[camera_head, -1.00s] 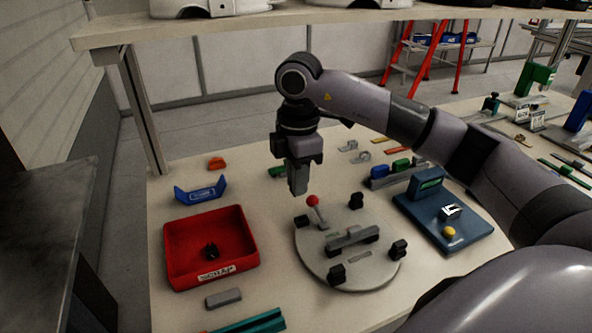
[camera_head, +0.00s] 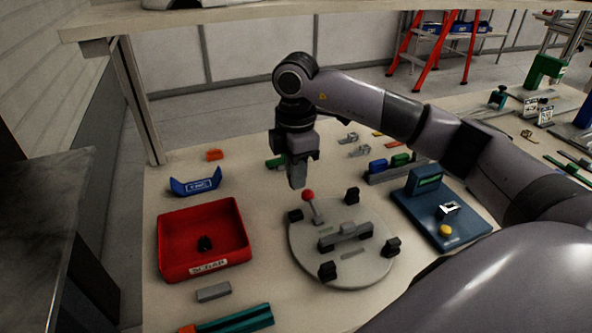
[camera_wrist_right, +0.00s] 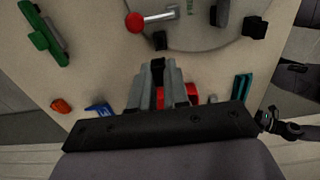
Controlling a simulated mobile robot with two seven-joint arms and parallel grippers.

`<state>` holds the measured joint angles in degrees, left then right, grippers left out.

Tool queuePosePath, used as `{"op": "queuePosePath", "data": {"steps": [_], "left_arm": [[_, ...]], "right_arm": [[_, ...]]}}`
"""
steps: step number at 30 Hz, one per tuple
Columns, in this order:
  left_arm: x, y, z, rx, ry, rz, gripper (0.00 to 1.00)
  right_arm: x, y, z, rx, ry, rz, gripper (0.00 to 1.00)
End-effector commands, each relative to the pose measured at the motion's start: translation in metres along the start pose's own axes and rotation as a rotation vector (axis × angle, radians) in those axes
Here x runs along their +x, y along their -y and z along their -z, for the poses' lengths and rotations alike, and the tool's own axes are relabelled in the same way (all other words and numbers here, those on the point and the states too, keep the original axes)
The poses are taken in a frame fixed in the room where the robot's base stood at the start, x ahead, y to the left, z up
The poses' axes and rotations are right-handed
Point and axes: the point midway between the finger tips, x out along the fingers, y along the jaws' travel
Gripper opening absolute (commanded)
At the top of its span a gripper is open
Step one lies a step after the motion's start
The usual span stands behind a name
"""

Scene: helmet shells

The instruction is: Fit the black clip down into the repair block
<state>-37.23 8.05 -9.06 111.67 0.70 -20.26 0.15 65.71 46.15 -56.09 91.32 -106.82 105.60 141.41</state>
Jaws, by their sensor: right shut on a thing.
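My right gripper (camera_head: 298,182) points down above the far-left edge of the round grey plate, beside the red lever knob (camera_head: 308,195). A small black piece (camera_head: 205,243) lies in the red scrap bin. A long grey block (camera_head: 345,237) sits in the middle of the round plate (camera_head: 305,258); it may be the repair block. My left gripper is not in view.
Black clamps (camera_head: 327,270) stand around the plate's rim. The red bin (camera_head: 175,263) and a blue holder (camera_head: 197,183) are on the left, a grey bar (camera_head: 213,292) and a teal bar (camera_head: 235,320) in front. A blue fixture (camera_head: 455,240) with a yellow button is right. An overhead shelf (camera_head: 250,22) spans the back.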

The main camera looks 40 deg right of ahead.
Motion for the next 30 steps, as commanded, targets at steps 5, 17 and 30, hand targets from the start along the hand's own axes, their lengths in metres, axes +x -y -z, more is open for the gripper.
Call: {"op": "queuePosePath", "data": {"steps": [5,17,30], "left_arm": [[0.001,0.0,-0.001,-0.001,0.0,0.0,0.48],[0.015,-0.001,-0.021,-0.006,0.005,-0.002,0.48],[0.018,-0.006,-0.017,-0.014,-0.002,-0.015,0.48]], "right_arm": [[0.006,0.0,0.0,0.0,0.001,0.001,0.0],[0.043,0.0,0.0,0.001,0.001,0.001,0.0],[0.058,0.0,0.0,0.0,0.0,0.0,0.0]]}}
